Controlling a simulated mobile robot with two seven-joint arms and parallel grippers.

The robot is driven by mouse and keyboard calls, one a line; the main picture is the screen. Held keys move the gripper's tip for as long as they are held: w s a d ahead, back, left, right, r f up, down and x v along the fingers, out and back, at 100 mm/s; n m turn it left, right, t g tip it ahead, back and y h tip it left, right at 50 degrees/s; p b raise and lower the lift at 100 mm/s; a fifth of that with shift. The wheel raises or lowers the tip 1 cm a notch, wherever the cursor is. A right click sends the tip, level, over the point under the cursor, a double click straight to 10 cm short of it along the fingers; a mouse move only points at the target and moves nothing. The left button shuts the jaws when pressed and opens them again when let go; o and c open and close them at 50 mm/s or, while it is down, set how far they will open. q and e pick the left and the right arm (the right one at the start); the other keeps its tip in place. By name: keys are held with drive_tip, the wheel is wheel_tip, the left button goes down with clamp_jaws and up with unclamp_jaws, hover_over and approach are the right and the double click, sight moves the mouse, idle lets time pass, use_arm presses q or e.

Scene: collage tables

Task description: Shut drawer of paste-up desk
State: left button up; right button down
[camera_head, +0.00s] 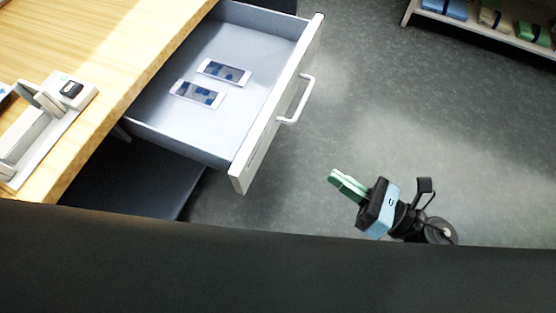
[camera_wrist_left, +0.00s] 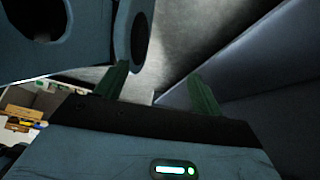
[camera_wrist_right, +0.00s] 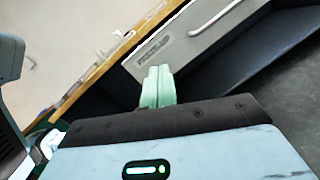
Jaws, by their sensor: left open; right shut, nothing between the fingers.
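The drawer (camera_head: 225,105) of the wooden-topped paste-up desk (camera_head: 105,35) stands pulled out, with two phone-like items (camera_head: 224,72) lying inside it. Its pale front has a bar handle (camera_head: 298,100), which also shows in the right wrist view (camera_wrist_right: 213,18). My right gripper (camera_head: 348,185) is shut and empty, in front of the drawer front and apart from it, toward the lower right. In the right wrist view its green fingertips (camera_wrist_right: 157,86) are together, below the labelled drawer front (camera_wrist_right: 170,45). My left gripper (camera_wrist_left: 160,85) is open and empty; it does not show in the head view.
A white stapler-like device (camera_head: 45,125) sits on the desk top near its edge. A low shelf (camera_head: 490,35) with several folded coloured items stands at the far right. The grey floor (camera_head: 400,120) between the drawer and shelf is clear.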

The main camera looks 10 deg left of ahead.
drive_tip(key=f+n+g+b, duration=0.1)
drive_tip(key=f+n+g, duration=0.15)
drive_tip(key=n, duration=0.35)
use_arm(q)
drive_tip(key=shift+w+d+p, duration=0.1)
drive_tip(key=shift+d+p, duration=0.35)
drive_tip(key=shift+p, duration=0.3)
use_arm(e)
drive_tip(key=n+g, duration=0.1)
approach(258, 153)
drive_tip(key=shift+y, duration=0.3)
drive_tip(key=x, duration=0.6)
drive_tip(key=shift+w+a+f, duration=0.15)
drive_tip(key=shift+a+f, duration=0.1)
drive_tip(key=shift+a, duration=0.15)
use_arm(q)
drive_tip(key=shift+a, duration=0.2)
use_arm(e)
drive_tip(key=shift+a, duration=0.15)
